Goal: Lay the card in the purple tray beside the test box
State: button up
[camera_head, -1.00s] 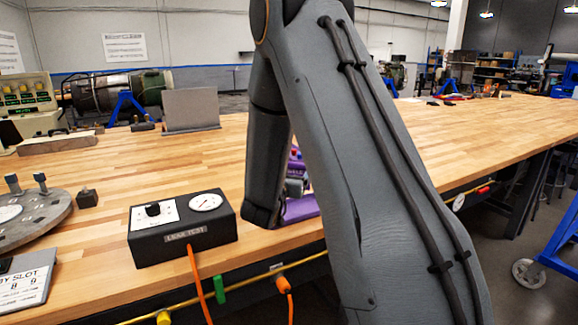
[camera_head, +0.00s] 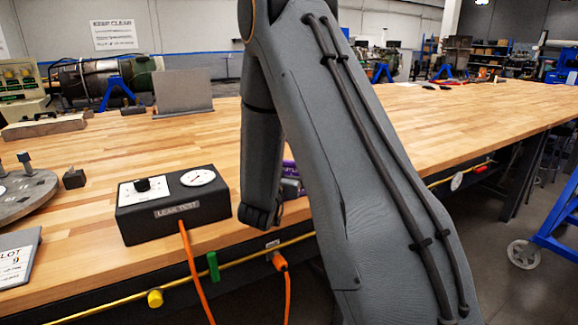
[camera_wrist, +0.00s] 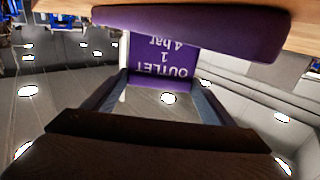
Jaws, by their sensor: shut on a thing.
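The card (camera_wrist: 161,63) is purple with white print reading "OUTLET 1 4 bar", upside down in the wrist view. My gripper (camera_wrist: 161,88) is shut on it, with one finger at each side. A purple slab that looks like the tray (camera_wrist: 190,32) lies across the top of the wrist view and covers the card's far end. I cannot tell whether they touch. In the head view, the dark test box (camera_head: 172,206), marked "LEAK TEST", stands left of my arm. A small purple patch (camera_head: 290,170) shows behind my arm; my gripper is hidden there.
The wooden bench (camera_head: 130,160) has clear room behind the test box. An orange hose (camera_head: 190,270) hangs from the box over the front edge. A yellow line (camera_head: 225,266) runs along that edge. A round metal plate (camera_head: 22,195) and a grey upright panel (camera_head: 183,90) stand left and behind.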

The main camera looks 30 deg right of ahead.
jog(key=shift+f, duration=0.3)
dwell(0.4)
jog(key=o, duration=1.1)
jog(key=shift+p+v, duration=0.45)
jog(key=shift+v, duration=3.1)
